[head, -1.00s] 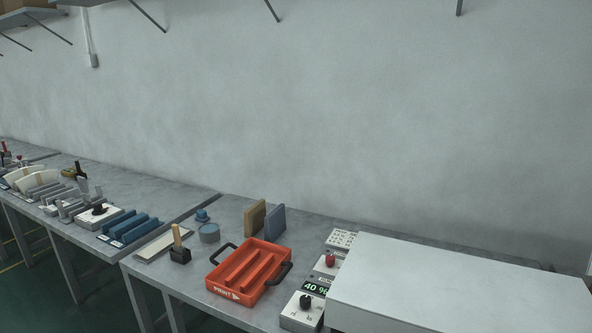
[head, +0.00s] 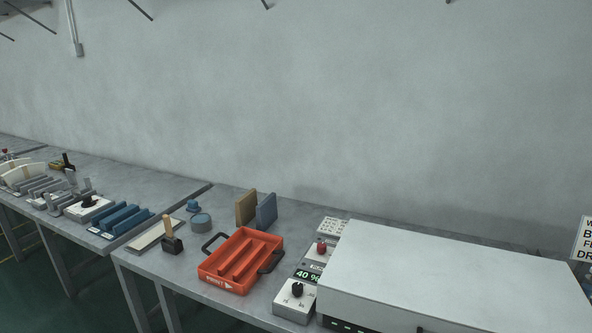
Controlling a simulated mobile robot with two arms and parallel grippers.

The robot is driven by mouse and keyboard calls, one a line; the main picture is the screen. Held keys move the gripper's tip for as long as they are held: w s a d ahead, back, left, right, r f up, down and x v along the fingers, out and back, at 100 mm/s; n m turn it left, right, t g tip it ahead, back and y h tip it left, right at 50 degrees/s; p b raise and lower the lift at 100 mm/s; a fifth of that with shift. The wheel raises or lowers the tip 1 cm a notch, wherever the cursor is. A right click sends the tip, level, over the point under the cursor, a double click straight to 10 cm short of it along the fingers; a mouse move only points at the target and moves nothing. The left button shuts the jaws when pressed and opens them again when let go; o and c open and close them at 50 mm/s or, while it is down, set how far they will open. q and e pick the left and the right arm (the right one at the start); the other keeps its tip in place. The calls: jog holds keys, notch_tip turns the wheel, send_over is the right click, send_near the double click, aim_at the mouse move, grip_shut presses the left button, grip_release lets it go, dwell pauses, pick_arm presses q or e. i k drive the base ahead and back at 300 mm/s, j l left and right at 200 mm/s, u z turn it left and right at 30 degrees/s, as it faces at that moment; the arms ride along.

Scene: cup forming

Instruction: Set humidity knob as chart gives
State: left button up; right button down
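A white control box with a black knob (head: 297,289) stands at the front edge of the bench, left of a large white cabinet. I cannot read the marks around the knob. Behind it a green-lit display (head: 308,274) reads 40 %. A red knob (head: 321,247) sits on a box behind the display. A small white panel with dark marks (head: 332,227) lies further back; it may be the chart, but its marks are too small to read. Neither of my grippers is in view.
The large white cabinet (head: 450,275) fills the bench to the right. An orange tray (head: 241,260) with dark handles is left of the knob box. Brown (head: 246,207) and blue (head: 266,210) blocks stand behind it. A sign (head: 584,238) is cut off at the right edge.

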aim_at(297, 287)
jog(key=i+z, duration=0.35)
jog(key=i, duration=0.85)
